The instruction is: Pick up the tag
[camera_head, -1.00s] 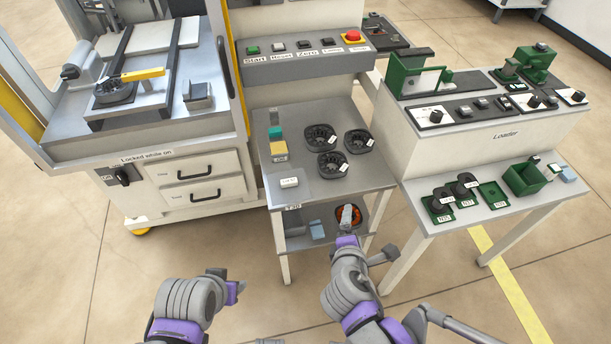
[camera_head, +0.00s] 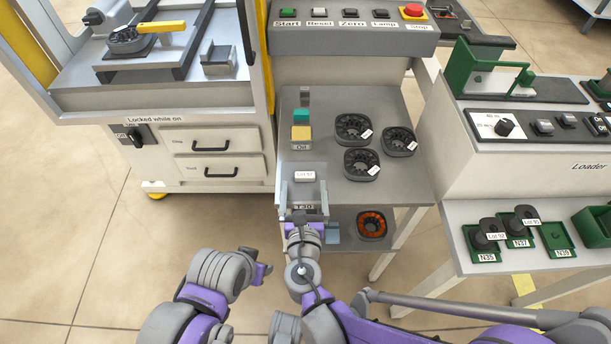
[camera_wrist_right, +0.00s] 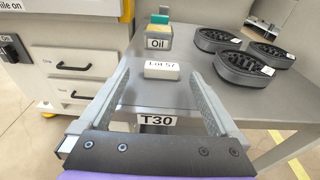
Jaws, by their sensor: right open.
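The tag is a small white block marked "Lot 57" (camera_head: 304,176). It lies flat on the near left part of the grey table (camera_head: 385,185), and also shows in the right wrist view (camera_wrist_right: 162,70). My right gripper (camera_head: 304,190) is open and empty at the table's front edge. In the right wrist view its two fingers (camera_wrist_right: 157,78) reach forward to either side of the tag, with the tag between or just beyond the tips. I see no contact. My left arm's end (camera_head: 255,272) is low in the head view; its fingers cannot be made out.
A yellow Oil block (camera_head: 301,133) and a teal block (camera_head: 301,116) stand behind the tag. Several black round parts (camera_head: 362,163) lie to its right. A T30 label (camera_head: 304,208) is on the table's front edge. A lower shelf holds an orange-centred ring (camera_head: 372,224).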

